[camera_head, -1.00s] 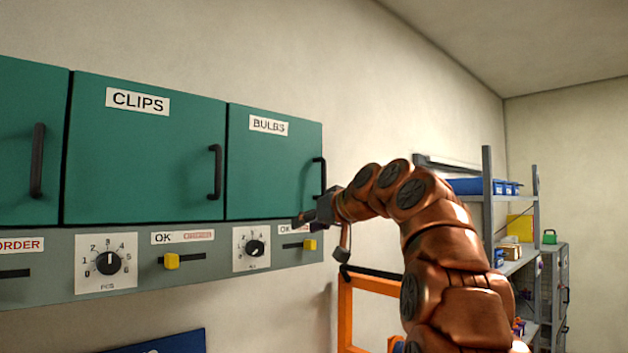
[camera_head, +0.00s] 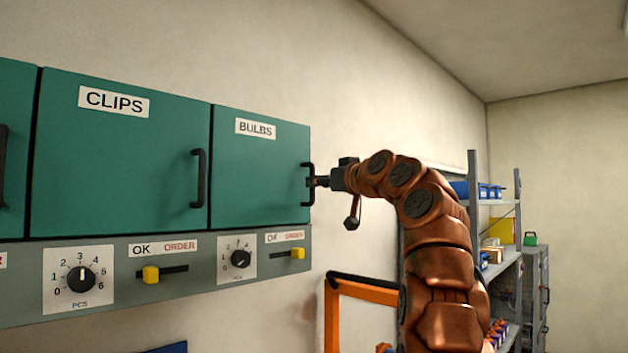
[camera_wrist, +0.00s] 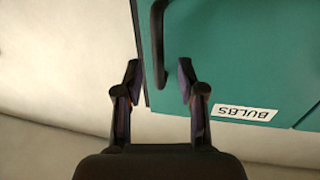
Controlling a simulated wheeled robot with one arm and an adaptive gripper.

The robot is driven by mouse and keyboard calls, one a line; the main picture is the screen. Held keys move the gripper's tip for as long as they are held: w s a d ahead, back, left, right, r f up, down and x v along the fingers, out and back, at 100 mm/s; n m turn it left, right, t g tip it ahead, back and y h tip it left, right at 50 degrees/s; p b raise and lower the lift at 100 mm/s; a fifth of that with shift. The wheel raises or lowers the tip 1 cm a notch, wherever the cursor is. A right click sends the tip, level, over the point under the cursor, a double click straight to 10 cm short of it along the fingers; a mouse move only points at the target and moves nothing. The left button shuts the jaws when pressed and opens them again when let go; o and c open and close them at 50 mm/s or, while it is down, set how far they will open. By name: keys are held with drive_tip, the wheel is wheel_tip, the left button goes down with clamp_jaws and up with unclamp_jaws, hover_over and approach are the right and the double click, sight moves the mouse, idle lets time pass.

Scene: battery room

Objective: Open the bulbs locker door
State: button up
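The bulbs locker door (camera_head: 255,172) is a teal panel with a white BULBS label, closed flush beside the clips door. It also shows in the wrist view (camera_wrist: 230,55), its label upside down. Its black bar handle (camera_head: 305,192) is upright on the door's right edge. My gripper (camera_head: 312,181) is at the handle, about halfway up it. In the wrist view, my gripper (camera_wrist: 159,75) has its two fingers apart, with the handle (camera_wrist: 158,40) running between them. I see a gap on both sides, so the fingers do not pinch it.
The clips door (camera_head: 125,160) is closed on the left. Below runs a grey panel with dials (camera_head: 240,259) and yellow sliders (camera_head: 297,253). An orange frame (camera_head: 362,300) stands under my arm. Shelving with blue bins (camera_head: 488,190) stands at the right. The wall right of the locker is bare.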

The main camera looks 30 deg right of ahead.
sight(312, 198)
drive_tip(key=shift+w+p, duration=0.9)
drive_tip(key=shift+w, duration=1.25)
clamp_jaws()
